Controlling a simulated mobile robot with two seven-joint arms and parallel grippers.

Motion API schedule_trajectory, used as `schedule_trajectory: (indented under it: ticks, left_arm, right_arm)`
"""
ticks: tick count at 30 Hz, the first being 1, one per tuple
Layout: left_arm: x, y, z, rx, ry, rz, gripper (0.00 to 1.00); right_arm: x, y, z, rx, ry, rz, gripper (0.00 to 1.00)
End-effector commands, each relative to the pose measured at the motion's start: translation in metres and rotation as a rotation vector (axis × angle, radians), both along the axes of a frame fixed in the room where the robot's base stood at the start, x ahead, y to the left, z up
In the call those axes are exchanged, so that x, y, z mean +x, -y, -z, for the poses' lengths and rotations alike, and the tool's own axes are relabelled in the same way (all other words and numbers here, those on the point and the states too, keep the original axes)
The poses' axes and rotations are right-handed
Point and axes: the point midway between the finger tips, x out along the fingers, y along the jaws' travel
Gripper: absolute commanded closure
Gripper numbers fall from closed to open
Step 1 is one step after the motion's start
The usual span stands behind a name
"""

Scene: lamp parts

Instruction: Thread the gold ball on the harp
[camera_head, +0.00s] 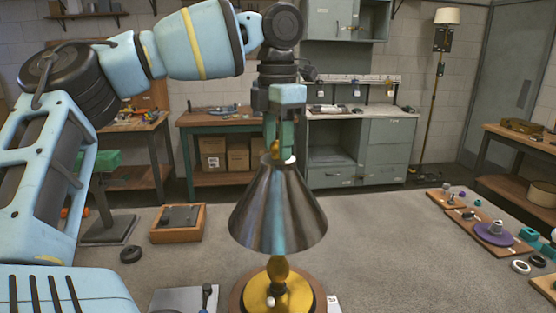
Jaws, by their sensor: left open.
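The lamp stands upright in the middle, with a dark metal cone shade (278,212) over a gold base (270,290). The harp is hidden inside the shade, apart from whatever reaches its top. A small gold piece, which looks like the gold ball (275,147), shows at the top of the shade. My left gripper (279,150) points down right above the shade, its teal fingers around or just in front of the gold ball. It is open. Whether the fingers touch the ball is too small to tell. My right gripper is out of view.
A wooden tray (178,237) and a black ring (131,254) lie left of the lamp. Boards with a purple disc (494,234), rings and small balls lie along the table's right side. The grey tabletop (385,245) between is clear.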

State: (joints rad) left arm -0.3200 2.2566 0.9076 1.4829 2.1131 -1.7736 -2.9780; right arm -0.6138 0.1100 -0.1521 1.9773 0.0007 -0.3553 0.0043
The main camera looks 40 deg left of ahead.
Motion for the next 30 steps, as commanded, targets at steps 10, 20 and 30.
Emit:
schedule_trajectory:
  ticks: [10, 20, 30]
  left_arm:
    - [-0.001, 0.000, -0.004, 0.001, 0.006, -0.341, 0.57]
    - [-0.001, 0.001, -0.002, 0.001, 0.005, -0.589, 0.57]
    - [-0.001, 0.001, -0.003, 0.002, 0.007, -0.778, 0.57]
  right_arm:
    - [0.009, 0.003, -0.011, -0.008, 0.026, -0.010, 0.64]
    - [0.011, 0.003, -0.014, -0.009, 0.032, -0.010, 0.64]
    - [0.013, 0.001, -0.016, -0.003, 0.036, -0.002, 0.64]
